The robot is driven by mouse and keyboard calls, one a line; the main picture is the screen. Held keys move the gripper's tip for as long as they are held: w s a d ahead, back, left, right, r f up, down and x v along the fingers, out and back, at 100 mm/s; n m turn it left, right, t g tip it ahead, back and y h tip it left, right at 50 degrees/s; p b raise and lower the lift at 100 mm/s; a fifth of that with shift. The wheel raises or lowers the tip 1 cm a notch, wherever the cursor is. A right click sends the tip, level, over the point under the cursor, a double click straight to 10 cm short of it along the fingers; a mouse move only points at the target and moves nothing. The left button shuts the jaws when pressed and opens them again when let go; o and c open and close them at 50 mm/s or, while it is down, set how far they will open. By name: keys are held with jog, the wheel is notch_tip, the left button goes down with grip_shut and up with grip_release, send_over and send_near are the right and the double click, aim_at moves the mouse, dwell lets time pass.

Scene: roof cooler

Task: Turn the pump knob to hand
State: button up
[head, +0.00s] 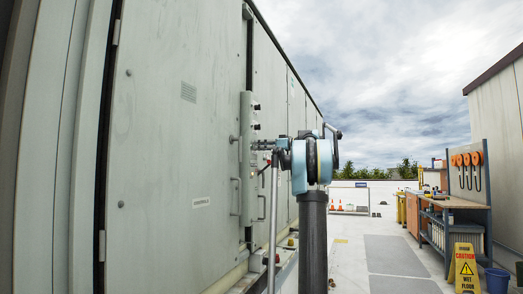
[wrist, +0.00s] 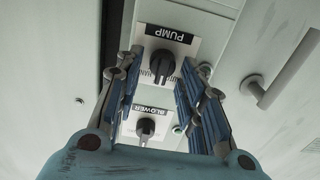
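The black pump knob (wrist: 162,66) sits on a white plate under a black PUMP label (wrist: 168,34), which appears upside down in the wrist view. Part of a HAND marking shows beside the knob, partly covered by it; I cannot tell for certain which mark the knob points to. My gripper (wrist: 160,72) is open, with its fingers on either side of the pump knob in this view. I cannot tell whether they touch it. In the head view my gripper (head: 264,145) is close to the control panel (head: 246,175), and the pump knob cannot be made out there.
A blower knob (wrist: 146,128) with its own label is on the same panel. A handle bar (wrist: 285,72) stands out on the right in the wrist view. A workbench (head: 450,205), a yellow wet-floor sign (head: 465,268) and a blue bucket (head: 497,280) stand at right. Pale floor between is open.

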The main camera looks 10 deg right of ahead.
grip_shut()
jog(key=shift+m, duration=0.3)
jog(key=shift+w+d+f+m, duration=0.1)
jog(key=shift+w+d+m, duration=0.1)
jog(key=shift+m, duration=1.85)
jog(key=shift+w+d+m, duration=0.1)
jog(key=shift+w+m, duration=0.05)
jog(key=shift+m, duration=1.9)
